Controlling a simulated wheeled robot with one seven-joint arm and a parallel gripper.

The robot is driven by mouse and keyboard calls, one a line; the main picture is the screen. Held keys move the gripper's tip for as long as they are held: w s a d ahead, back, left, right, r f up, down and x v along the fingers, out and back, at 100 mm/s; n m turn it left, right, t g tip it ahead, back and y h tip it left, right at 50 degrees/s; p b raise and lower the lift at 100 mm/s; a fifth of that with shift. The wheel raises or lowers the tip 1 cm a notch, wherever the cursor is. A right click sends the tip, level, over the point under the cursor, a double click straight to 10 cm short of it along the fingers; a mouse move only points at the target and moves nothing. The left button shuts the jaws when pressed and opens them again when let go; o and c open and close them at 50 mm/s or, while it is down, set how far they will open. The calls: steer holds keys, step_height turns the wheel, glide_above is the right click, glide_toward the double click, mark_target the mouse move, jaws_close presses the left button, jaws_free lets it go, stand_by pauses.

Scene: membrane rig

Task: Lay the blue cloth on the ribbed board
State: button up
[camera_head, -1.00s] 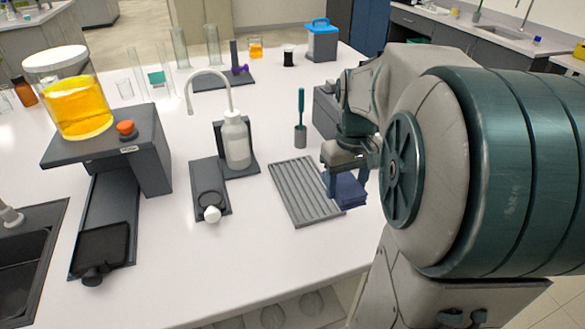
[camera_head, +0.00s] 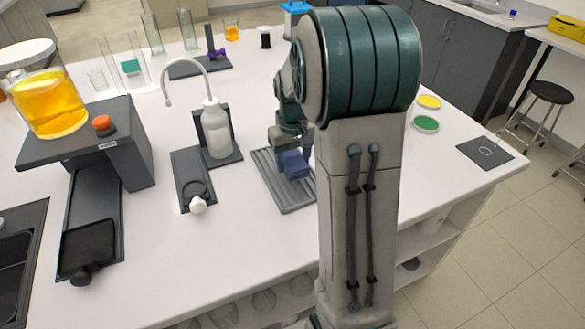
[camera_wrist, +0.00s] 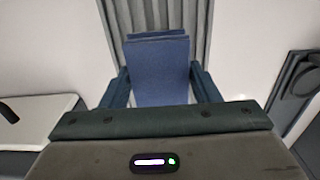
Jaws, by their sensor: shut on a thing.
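The blue cloth (camera_head: 294,164) is a small folded stack. My gripper (camera_head: 290,145) is shut on it, and in the wrist view the cloth (camera_wrist: 158,72) sits between the two fingers (camera_wrist: 157,90). The grey ribbed board (camera_head: 268,178) lies flat on the white bench. In the head view the cloth appears over the board's right part. In the wrist view the board's ribs (camera_wrist: 200,25) show behind and beside the cloth. I cannot tell whether the cloth touches the board. My arm hides the area right of the board.
A white wash bottle (camera_head: 216,132) on a dark stand and a dark plate with a ring (camera_head: 193,180) stand left of the board. A grey rig with an orange knob (camera_head: 103,124) and a beaker of orange liquid (camera_head: 50,105) are farther left. Yellow and green discs (camera_head: 427,123) lie at right.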

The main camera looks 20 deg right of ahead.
steer(key=shift+f, duration=1.85)
steer(key=shift+f, duration=0.1)
steer(key=shift+f, duration=0.15)
steer(key=o, duration=0.9)
